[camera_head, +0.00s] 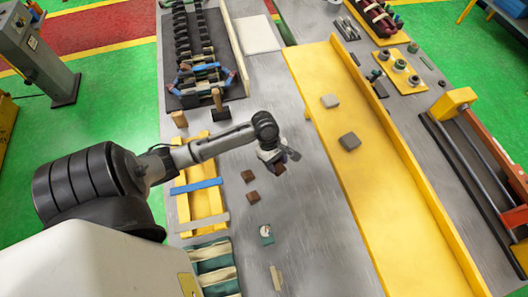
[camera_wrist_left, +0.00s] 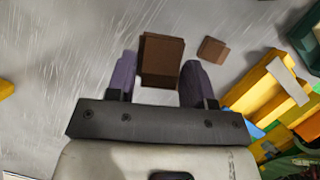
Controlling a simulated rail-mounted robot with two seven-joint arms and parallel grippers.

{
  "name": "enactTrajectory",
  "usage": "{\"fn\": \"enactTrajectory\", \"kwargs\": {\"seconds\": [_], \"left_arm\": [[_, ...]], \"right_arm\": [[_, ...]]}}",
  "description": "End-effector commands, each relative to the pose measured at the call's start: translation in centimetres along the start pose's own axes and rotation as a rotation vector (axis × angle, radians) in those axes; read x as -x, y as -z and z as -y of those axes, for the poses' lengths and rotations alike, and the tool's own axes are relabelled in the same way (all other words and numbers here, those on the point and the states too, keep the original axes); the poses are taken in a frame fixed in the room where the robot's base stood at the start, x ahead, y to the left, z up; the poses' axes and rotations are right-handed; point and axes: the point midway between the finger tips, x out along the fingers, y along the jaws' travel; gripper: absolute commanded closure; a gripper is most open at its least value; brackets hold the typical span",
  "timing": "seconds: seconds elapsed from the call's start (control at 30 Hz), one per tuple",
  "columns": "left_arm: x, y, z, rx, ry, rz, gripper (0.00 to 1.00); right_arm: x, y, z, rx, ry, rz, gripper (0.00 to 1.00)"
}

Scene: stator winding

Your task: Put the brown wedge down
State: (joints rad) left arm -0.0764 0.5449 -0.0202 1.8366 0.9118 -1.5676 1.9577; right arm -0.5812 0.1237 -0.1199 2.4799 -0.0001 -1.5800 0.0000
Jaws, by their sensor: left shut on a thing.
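A brown wedge (camera_wrist_left: 162,58) sits between the two purple fingers of my left gripper (camera_wrist_left: 157,78) in the left wrist view. The gripper is shut on it. In the head view my left gripper (camera_head: 279,162) is over the grey table, with the dark brown wedge (camera_head: 280,169) just below it. I cannot tell whether the wedge touches the table. Two more brown wedges, one here (camera_head: 248,176) and one nearer (camera_head: 253,197), lie loose to its left. One loose brown wedge (camera_wrist_left: 213,49) also shows in the wrist view. My right gripper is not in view.
A yellow tray (camera_head: 385,200) with two grey blocks is to the right. A yellow rack (camera_head: 205,207) with blue and grey strips is to the left. A small green-and-white item (camera_head: 266,234) lies nearer. Grey table (camera_head: 310,215) is clear between the gripper and the yellow tray.

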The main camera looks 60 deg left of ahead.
Motion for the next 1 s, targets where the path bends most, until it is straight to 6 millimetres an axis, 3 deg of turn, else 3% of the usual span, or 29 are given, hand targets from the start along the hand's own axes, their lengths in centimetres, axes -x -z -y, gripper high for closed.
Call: {"fn": "enactTrajectory", "kwargs": {"seconds": [0.2, 0.43, 0.8, 1.0], "left_arm": [[0.2, 1.7, -0.9, 0.234, -0.098, 0.002, 0.76], [0.0, 3.1, -1.3, 0.324, -0.134, -0.002, 0.76], [-1.4, 11.2, -3.2, 0.33, -0.136, -0.001, 0.76], [-1.8, 13.9, -3.9, 0.328, -0.137, 0.0, 0.76]], "right_arm": [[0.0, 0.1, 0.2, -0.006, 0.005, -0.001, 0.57], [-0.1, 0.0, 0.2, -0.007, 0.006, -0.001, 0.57], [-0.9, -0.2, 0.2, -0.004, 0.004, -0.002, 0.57], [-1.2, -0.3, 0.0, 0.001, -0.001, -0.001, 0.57]]}}
